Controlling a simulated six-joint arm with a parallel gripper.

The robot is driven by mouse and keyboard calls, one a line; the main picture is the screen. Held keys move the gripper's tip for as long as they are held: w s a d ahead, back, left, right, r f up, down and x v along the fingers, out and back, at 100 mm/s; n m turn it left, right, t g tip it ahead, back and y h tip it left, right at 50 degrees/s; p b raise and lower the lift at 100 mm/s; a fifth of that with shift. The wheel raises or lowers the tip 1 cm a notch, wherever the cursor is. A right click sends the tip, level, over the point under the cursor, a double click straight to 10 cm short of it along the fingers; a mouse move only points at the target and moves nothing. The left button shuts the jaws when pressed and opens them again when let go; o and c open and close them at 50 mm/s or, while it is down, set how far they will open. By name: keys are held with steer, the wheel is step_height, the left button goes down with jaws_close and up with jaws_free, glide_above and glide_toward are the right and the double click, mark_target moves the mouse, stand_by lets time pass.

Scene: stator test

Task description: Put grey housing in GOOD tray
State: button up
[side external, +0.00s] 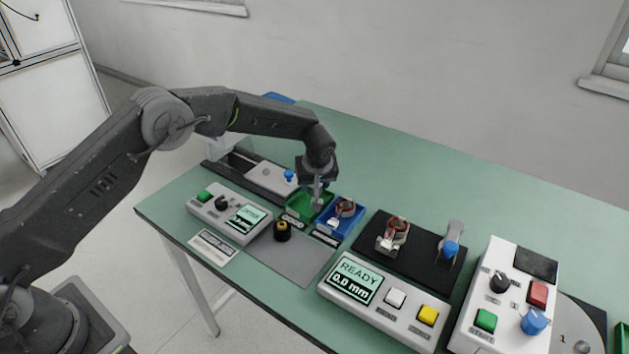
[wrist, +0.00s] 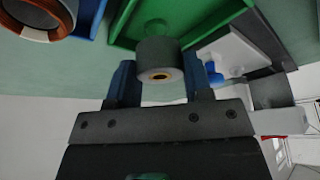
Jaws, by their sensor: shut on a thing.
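My gripper (wrist: 163,68) is shut on the grey housing (wrist: 160,52), a short grey cylinder with a brass-coloured ring in its end face. The green tray (wrist: 120,28) lies behind the housing in the wrist view. In the side view my gripper (side external: 317,190) is over the green tray (side external: 296,212), with the housing small between the fingers. Whether the housing touches the tray floor is unclear. The tray's label is too small to read.
A blue tray (side external: 330,228) with a copper-wound part stands right beside the green tray. A black cylinder with a brass-coloured top (side external: 283,231) stands on a grey mat (side external: 300,262). A button box (side external: 228,214) is at left; a READY display box (side external: 380,300) is in front.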

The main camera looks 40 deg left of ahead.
steer(key=shift+f, duration=0.3)
steer(key=shift+f, duration=0.6)
steer(key=shift+f, duration=0.35)
steer(key=o, duration=1)
steer(key=shift+d+r, duration=0.1)
steer(key=shift+d+r, duration=0.1)
steer(key=shift+r, duration=0.2)
steer(key=v, duration=1.3)
steer(key=shift+s+a, duration=0.2)
